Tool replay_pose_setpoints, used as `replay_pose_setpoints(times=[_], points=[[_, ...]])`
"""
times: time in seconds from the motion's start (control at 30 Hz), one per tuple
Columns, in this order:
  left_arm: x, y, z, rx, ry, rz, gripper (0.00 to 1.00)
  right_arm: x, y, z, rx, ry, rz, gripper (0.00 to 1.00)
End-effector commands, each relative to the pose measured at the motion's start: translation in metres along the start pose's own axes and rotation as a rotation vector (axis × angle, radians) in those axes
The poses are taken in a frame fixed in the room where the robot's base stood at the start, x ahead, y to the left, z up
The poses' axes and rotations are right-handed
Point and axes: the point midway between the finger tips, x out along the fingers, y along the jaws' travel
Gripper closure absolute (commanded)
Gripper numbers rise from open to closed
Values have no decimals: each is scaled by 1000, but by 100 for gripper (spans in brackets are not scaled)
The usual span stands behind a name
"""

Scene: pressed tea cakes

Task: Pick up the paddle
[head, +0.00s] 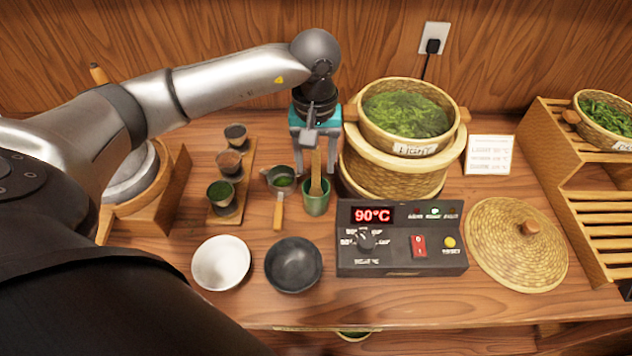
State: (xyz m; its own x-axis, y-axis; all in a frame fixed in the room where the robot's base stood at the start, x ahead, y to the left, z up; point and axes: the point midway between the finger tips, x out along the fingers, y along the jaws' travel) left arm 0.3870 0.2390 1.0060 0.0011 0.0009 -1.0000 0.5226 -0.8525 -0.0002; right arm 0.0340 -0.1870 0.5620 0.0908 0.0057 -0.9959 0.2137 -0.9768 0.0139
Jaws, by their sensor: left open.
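The wooden paddle (316,178) stands upright in a small green cup (317,205) on the table, left of the steamer. My left gripper (316,160) points down over the cup from above. It is open, with its fingers apart on either side of the paddle's upper part. Whether a finger touches the paddle cannot be told. The top of the paddle is partly hidden by the gripper. My right gripper is not in view.
A bamboo steamer (392,176) with green leaves stands close to the right. A strainer (280,181) lies to the left. A control box (390,262), a white bowl (220,263) and a dark bowl (293,265) are in front. A woven lid (500,250) lies at right.

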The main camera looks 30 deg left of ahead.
Motion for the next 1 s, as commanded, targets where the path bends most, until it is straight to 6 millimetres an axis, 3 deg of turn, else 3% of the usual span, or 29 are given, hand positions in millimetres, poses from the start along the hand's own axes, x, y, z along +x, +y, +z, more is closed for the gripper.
replay_pose_setpoints(times=[0.2, 0.53, 1.0], points=[[33, 1, 0, -1, -3, -1, 43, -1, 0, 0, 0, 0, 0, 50], [40, 1, -1, 0, -1, 0, 44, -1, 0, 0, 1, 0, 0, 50], [39, 1, -1, 0, -1, 0, 96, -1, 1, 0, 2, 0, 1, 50]])
